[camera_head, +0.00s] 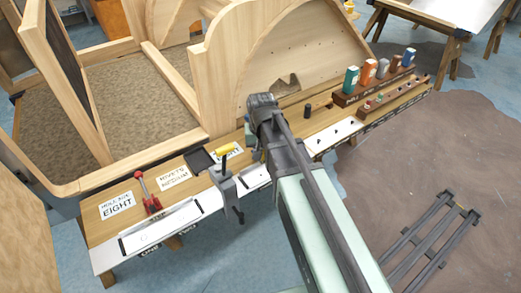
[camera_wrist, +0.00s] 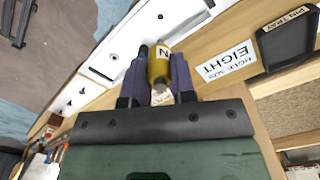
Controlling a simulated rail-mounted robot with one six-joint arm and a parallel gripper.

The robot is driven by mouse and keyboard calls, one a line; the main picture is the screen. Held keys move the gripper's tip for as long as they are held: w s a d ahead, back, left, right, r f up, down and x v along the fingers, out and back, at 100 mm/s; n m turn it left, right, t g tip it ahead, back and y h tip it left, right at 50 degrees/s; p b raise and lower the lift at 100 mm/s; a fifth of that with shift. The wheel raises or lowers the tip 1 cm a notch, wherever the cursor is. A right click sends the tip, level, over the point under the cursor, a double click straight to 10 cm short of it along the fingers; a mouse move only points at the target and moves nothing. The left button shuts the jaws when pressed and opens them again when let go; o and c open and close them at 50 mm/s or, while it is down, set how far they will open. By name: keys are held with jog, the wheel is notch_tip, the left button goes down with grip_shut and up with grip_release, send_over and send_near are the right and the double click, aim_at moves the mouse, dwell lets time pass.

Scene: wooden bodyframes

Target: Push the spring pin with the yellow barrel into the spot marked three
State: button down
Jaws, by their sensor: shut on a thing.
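The spring pin's yellow barrel (camera_wrist: 158,66) sits between the two purple fingers of my gripper (camera_wrist: 160,60), which is shut on it. My gripper there is mostly hidden behind my arm. The white strip (camera_wrist: 130,45) with small dark holes runs along the bench edge beside the fingers. I cannot read a mark three in either view. The pin's tip is hidden.
The pin tray (camera_wrist: 288,42) and a hole-size-eight label (camera_wrist: 227,62) lie near the gripper. A grey clamp (camera_head: 226,190) and a red-handled tool (camera_head: 147,195) stand on the bench. A wooden frame (camera_head: 215,65) rises behind.

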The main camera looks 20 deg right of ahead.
jog(key=shift+f+b, duration=2.3)
jog(key=shift+f, duration=0.3)
jog(key=shift+f+b, duration=0.4)
jog(key=shift+f+b, duration=1.35)
jog(key=c, duration=0.9)
grip_release()
jog(key=shift+o, duration=0.2)
jog(key=shift+r, duration=0.15)
notch_tip(320, 180, up, 11)
jog(key=p, duration=1.1)
jog(key=shift+f, duration=0.2)
